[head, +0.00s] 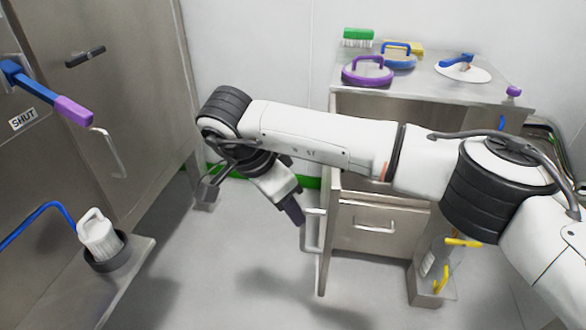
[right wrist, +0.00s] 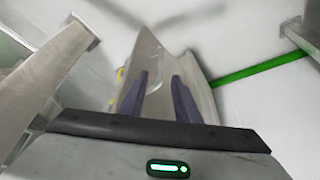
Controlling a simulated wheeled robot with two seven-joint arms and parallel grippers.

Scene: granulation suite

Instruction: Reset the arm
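My right arm (head: 320,135) comes in from the right and stretches across the middle of the head view. It bends down at the wrist, and my right gripper (head: 292,210) points down beside the steel cabinet's front handle; I cannot tell whether they touch. In the right wrist view the two dark purple fingers (right wrist: 160,90) stand apart with nothing held between them. A steel panel lies beyond them. My left gripper is not in view.
The steel cabinet (head: 373,223) carries purple (head: 368,70) and blue lids, a green brush (head: 357,37) and a white disc (head: 462,69). At left stand a steel door with a blue-purple lever (head: 45,92) and a ledge with a white-capped fitting (head: 98,235). Floor (head: 240,270) is clear between.

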